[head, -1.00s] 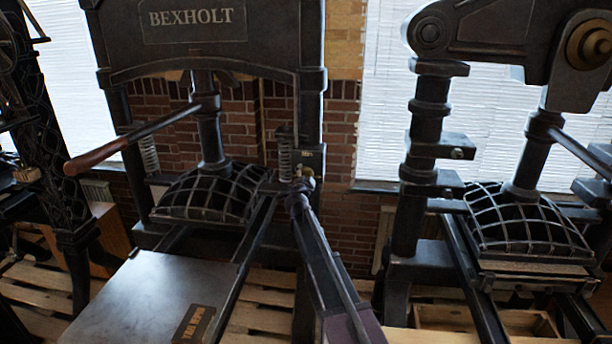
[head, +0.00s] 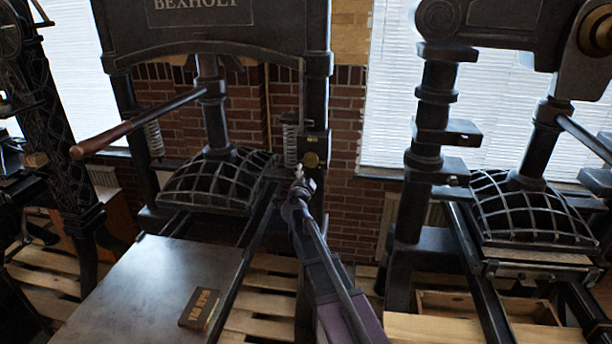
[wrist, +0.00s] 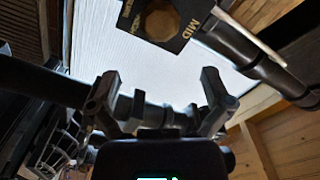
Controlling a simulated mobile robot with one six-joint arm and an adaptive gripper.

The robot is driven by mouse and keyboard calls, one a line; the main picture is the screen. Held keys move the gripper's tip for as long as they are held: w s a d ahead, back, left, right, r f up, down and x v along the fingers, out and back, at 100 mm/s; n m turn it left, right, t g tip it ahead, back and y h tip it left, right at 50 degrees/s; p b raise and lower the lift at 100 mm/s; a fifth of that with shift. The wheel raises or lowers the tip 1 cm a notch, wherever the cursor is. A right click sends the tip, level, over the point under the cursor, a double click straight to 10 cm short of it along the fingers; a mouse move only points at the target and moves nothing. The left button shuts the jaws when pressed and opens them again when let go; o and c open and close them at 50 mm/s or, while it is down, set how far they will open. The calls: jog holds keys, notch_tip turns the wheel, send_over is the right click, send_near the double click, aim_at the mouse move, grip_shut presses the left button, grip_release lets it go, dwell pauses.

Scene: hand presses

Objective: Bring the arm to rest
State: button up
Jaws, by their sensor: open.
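My gripper (head: 299,190) is in the middle of the head view, at the end of my raised arm, in front of the right upright of the Bexholt press (head: 318,105). In the wrist view its two fingers (wrist: 158,88) stand apart with nothing held between them. A dark block with a round brass piece (head: 311,160) sits on that upright, just above and right of my gripper. A black block with a brass round and the word MID (wrist: 165,20) shows at the top of the wrist view, apart from the fingertips.
The press's bar with a brown grip (head: 150,122) sticks out left. Its flat bed (head: 150,285) carries a small lettered block (head: 199,308). A second press (head: 430,150) stands right, another dark machine (head: 60,140) left. Wooden pallets (head: 260,300) lie below.

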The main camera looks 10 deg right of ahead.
dwell(0.3)
jog(key=s+a+f+n+g+y, duration=0.6)
jog(key=s+a+f+n+y, duration=0.2)
jog(key=s+n+y, duration=0.5)
jog(key=s+d+f+n+g+h, duration=0.1)
jog(key=s+d+f+g+h, duration=0.2)
jog(key=s, duration=0.7)
jog(key=s+d+f+n+g+h, duration=0.1)
jog(key=s+d+f+g+h, duration=0.3)
jog(key=s+d+f+g, duration=0.3)
jog(key=s+d+g, duration=0.1)
jog(key=s, duration=0.3)
jog(key=shift+d+f, duration=0.25)
jog(key=shift+f, duration=0.1)
